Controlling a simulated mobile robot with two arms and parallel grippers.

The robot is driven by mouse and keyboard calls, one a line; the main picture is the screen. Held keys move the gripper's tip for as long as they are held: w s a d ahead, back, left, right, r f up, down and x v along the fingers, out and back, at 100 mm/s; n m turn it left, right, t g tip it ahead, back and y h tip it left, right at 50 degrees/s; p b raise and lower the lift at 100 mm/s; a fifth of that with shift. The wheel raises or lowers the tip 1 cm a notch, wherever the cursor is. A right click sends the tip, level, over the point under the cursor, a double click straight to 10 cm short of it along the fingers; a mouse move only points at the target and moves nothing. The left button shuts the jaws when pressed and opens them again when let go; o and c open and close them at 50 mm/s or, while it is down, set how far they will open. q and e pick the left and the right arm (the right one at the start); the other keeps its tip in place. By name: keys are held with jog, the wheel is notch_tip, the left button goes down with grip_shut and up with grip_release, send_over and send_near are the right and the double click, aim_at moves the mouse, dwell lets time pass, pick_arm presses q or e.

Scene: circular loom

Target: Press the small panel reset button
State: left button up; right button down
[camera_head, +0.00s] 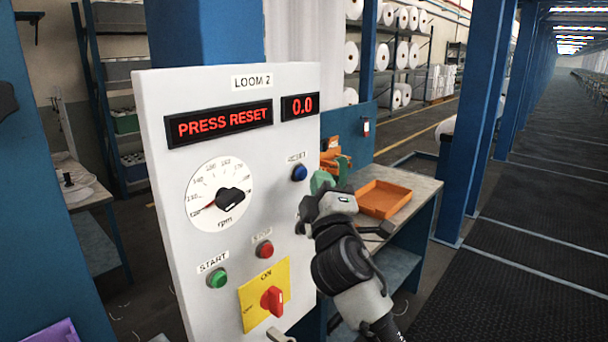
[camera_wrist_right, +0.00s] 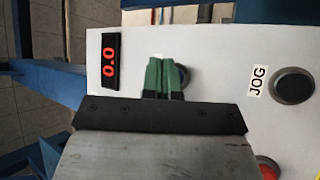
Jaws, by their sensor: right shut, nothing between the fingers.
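The white loom panel (camera_head: 160,105) fills the left centre of the head view, its display (camera_head: 219,124) reading PRESS RESET. The small blue reset button (camera_head: 299,173) sits at the panel's upper right, below the 0.0 display (camera_head: 299,106). My right gripper (camera_head: 321,181) is just right of this button in the head view, with green fingertips. In the right wrist view the fingers (camera_wrist_right: 164,77) are shut together and empty, partly covering the dark blue reset button (camera_wrist_right: 184,76). I cannot tell whether they touch it. My left gripper is not in view.
The panel also bears a JOG button (camera_wrist_right: 293,86), a red stop button (camera_head: 264,249), a green start button (camera_head: 217,278), a red rotary switch (camera_head: 272,300) and an rpm dial (camera_head: 205,212). An orange tray (camera_head: 384,199) lies on a bench behind my right arm.

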jog(key=shift+a, duration=0.1)
dwell(0.7)
jog(key=shift+w+a, duration=0.25)
jog(key=shift+w+a+b, duration=0.25)
jog(key=shift+a+b, duration=0.1)
jog(key=shift+b, duration=0.25)
dwell(0.5)
jog(key=shift+s+d, duration=0.1)
dwell(0.4)
jog(key=shift+s+d+p, duration=0.45)
jog(key=shift+d+p, duration=0.05)
jog(key=shift+d, duration=0.05)
jog(key=shift+d, duration=0.1)
